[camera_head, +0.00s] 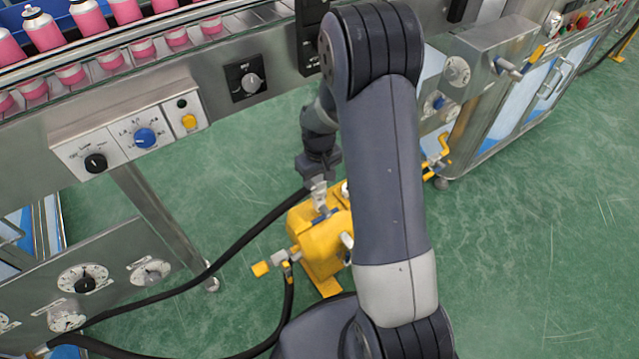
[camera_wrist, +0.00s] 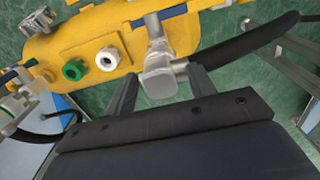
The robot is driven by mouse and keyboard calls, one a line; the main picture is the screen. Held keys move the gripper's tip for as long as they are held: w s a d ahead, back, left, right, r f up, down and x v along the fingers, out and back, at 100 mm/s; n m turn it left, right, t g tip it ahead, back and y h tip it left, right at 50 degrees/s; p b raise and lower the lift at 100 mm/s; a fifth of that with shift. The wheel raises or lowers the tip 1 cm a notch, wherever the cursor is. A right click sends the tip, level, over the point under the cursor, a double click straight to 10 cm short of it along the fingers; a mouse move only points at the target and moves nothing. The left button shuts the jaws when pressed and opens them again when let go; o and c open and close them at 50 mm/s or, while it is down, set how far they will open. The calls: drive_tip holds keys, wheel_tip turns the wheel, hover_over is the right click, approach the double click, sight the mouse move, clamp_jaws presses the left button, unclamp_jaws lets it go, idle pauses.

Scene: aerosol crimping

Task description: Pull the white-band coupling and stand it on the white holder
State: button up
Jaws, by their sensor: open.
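In the wrist view a grey metal elbow coupling (camera_wrist: 160,76) hangs off the yellow box (camera_wrist: 85,30), with a pale section on its stem; I cannot tell for sure that this is the white band. My gripper (camera_wrist: 163,88) is open, with one finger on each side of the elbow; contact is not clear. A white round holder (camera_wrist: 107,60) sits on the box face left of the elbow, beside a green one (camera_wrist: 74,70). In the head view my gripper (camera_head: 319,194) is above the yellow box (camera_head: 320,245), and the elbow is too small to make out.
A black hose (camera_wrist: 245,38) runs right from near the elbow. Another pale fitting (camera_wrist: 22,100) is at the left. In the head view, black hoses (camera_head: 245,240) run left from the box. Steel machines with control panels (camera_head: 130,138) stand around; green floor (camera_head: 530,230) is clear at right.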

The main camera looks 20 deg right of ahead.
sight(319, 178)
drive_tip(key=shift+c, duration=0.5)
idle(0.3)
clamp_jaws()
idle(0.4)
drive_tip(key=shift+r, duration=0.1)
drive_tip(key=shift+r+p, duration=2.25)
drive_tip(key=shift+r, duration=0.7)
